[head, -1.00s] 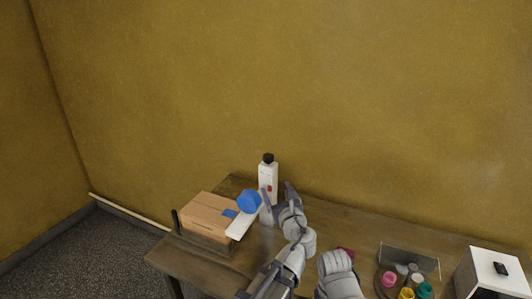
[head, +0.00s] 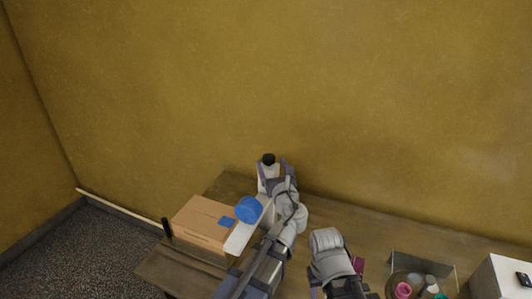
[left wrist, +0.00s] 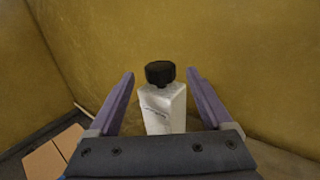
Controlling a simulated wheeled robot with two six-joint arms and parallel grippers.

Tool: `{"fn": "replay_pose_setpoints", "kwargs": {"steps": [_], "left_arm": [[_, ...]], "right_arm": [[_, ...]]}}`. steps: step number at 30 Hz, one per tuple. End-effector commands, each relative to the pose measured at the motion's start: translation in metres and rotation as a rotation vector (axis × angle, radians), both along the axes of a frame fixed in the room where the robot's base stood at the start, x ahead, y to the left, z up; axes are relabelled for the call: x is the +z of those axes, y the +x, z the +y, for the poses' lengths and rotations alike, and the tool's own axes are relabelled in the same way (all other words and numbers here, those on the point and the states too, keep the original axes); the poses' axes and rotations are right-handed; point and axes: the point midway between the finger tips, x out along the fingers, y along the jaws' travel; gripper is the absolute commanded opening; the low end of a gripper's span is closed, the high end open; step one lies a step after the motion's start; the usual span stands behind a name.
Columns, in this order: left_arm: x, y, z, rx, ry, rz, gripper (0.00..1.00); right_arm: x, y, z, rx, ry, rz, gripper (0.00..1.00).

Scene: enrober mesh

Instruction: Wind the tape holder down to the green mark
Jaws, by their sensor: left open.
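No green mark can be made out. A white bottle (head: 268,172) with a black cap stands upright at the back of the table. My left gripper (head: 271,165) is open at the bottle. In the left wrist view the bottle (left wrist: 163,108) stands between the two spread fingers, with gaps visible on both sides. Part of my right arm shows at the bottom, but its gripper is not in view.
A cardboard box (head: 205,222) with a blue patch lies at the table's left end. A clear-walled holder (head: 424,266) and several coloured jars stand at the right, beside a white box (head: 499,278). The wooden table (head: 345,229) is clear along its back middle.

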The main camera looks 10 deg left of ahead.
Motion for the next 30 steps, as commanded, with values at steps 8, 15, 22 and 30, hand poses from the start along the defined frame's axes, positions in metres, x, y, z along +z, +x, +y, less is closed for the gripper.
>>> {"fn": "replay_pose_setpoints", "kwargs": {"steps": [8, 15, 22, 30], "left_arm": [[0.0, 0.042, 0.018, 0.002, 0.0, 0.0, 0.83], [0.0, 0.061, 0.028, 0.001, 0.0, 0.0, 0.83], [0.0, 0.063, 0.03, 0.0, 0.0, 0.0, 0.83], [0.0, 0.063, 0.029, 0.0, 0.0, 0.0, 0.67]], "right_arm": [[0.0, 0.0, 0.0, 0.0, 0.0, 0.0, 0.5], [0.0, 0.0, 0.0, 0.0, 0.0, 0.0, 0.5], [0.0, 0.0, 0.0, 0.0, 0.0, 0.0, 0.5], [0.0, 0.0, 0.0, 0.0, 0.0, 0.0, 0.5]]}}
